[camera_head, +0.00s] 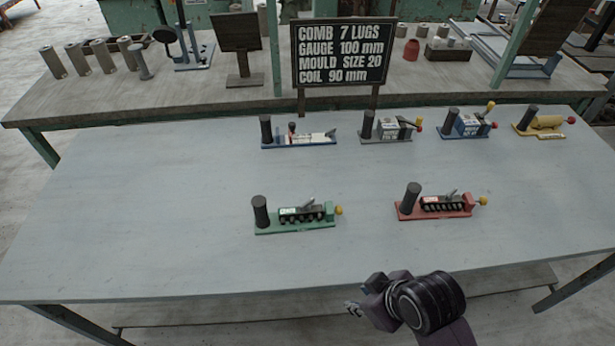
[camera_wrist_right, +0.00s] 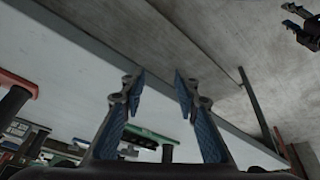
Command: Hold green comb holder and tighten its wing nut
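The green comb holder (camera_head: 295,228) lies on the near left-middle of the grey-blue table, with a black upright post at its left end and a dark toothed comb on it. A yellow wing nut or knob (camera_head: 339,210) is at its right end. My right gripper (camera_head: 362,296) is at the table's front edge, in front of and to the right of the green holder, touching nothing. In the right wrist view its fingers (camera_wrist_right: 160,88) are apart and empty. A green base (camera_wrist_right: 150,134) shows beyond them. What seems my left gripper (camera_wrist_right: 298,22) shows at the upper right, too small to read.
A red comb holder (camera_head: 435,208) stands right of the green one. Blue, grey and yellow fixtures line the table's (camera_head: 150,200) back. A sign (camera_head: 340,53) reads comb 7 lugs, gauge 100 mm, mould size 20, coil 90 mm. The table's left side is clear.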

